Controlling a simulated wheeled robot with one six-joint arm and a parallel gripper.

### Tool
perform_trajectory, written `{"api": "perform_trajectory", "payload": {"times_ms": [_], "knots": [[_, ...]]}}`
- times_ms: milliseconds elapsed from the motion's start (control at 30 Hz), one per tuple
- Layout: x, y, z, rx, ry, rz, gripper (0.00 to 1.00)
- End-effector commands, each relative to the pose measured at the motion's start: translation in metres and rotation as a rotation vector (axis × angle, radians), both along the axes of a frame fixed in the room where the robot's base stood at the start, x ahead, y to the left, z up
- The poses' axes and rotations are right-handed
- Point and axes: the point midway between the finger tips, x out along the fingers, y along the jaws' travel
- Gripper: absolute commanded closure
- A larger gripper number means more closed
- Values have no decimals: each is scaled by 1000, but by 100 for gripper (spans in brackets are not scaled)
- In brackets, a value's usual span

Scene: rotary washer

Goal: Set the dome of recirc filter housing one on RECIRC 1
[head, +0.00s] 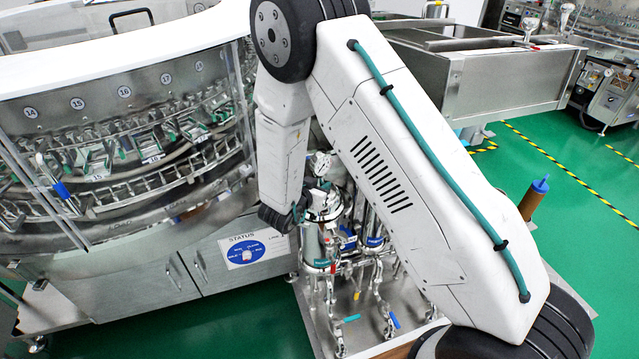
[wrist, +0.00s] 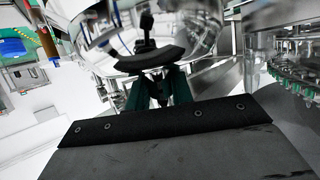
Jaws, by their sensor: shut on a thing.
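My gripper (wrist: 158,84) shows its teal fingers in the wrist view, closed at a shiny steel dome (wrist: 105,25) that fills the top of that view. In the head view my arm hides most of the gripper, and its fingertips do not show. A polished steel dome (head: 325,203) with a pressure gauge (head: 319,164) on top shows just right of my wrist, above the filter housings (head: 318,248). I cannot tell whether its rim touches the housing below. The housing labels are too small to read, so I cannot tell which one is RECIRC 1.
The filter skid (head: 362,315) carries several pipes and valves with coloured handles. The rotary washer (head: 120,150) stands close on the left, with a blue status sign (head: 247,250).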

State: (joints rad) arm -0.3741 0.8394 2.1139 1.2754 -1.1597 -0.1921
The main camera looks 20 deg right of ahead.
Motion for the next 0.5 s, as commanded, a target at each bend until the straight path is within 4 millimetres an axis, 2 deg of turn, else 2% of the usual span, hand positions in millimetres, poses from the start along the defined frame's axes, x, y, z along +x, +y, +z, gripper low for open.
{"api": "perform_trajectory", "payload": {"times_ms": [300, 333, 400, 433, 500], "knots": [[1, 0, 0, -1, -4, 0, 100], [1, 0, 0, -1, -4, 0, 75], [1, 0, 0, 0, -3, 0, 55], [1, 0, 0, -1, -2, 1, 52], [0, 0, 0, -1, -2, 1, 52]]}}
